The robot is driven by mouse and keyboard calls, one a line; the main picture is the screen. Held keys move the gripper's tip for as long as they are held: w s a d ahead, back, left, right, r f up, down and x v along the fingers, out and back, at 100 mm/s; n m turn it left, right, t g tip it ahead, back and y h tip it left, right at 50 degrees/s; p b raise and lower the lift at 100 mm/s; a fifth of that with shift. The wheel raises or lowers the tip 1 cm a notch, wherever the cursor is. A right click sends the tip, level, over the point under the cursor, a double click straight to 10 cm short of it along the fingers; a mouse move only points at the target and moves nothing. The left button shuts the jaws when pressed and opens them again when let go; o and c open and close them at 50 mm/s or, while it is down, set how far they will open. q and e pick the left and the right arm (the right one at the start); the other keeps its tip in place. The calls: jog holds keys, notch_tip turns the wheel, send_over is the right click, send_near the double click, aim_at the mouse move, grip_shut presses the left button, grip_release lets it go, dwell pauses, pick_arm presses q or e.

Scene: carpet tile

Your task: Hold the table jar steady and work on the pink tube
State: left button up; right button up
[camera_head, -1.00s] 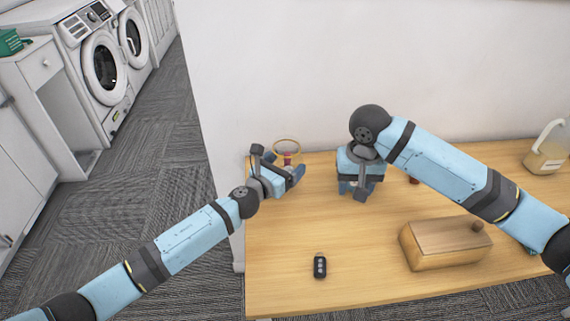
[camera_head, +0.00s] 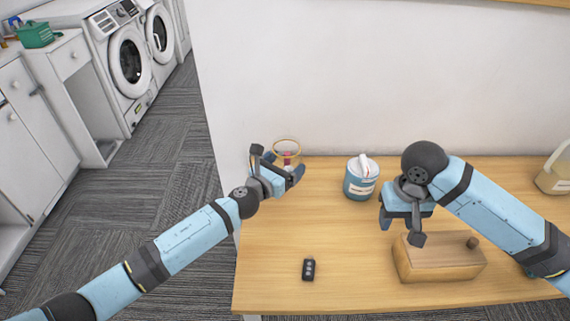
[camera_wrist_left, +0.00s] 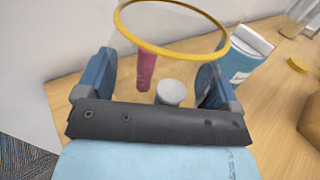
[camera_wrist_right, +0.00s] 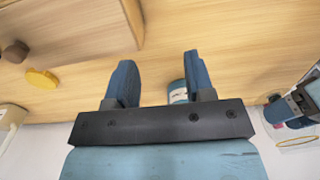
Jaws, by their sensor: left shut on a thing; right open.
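The clear jar with a yellow rim (camera_head: 286,147) stands at the back left of the table. It also shows in the left wrist view (camera_wrist_left: 178,54). The pink tube (camera_wrist_left: 146,68) stands inside it, leaning on the wall, with a white-topped item (camera_wrist_left: 171,92) beside it. The tube shows small in the head view (camera_head: 287,158). My left gripper (camera_head: 282,172) is shut on the jar, one finger on each side. My right gripper (camera_head: 405,222) is open and empty, above the table behind the wooden box; its spread fingers show in the right wrist view (camera_wrist_right: 155,80).
A blue-and-white tub (camera_head: 361,180) stands between the grippers at the back. A wooden box (camera_head: 440,262) with a knob is in front of my right gripper. A black remote (camera_head: 308,269) lies near the front. A jug (camera_head: 555,172) stands far right. The table's left middle is clear.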

pick_arm(q)
jog(key=o, duration=0.8)
jog(key=shift+s+a, duration=0.1)
jog(key=v, duration=1.2)
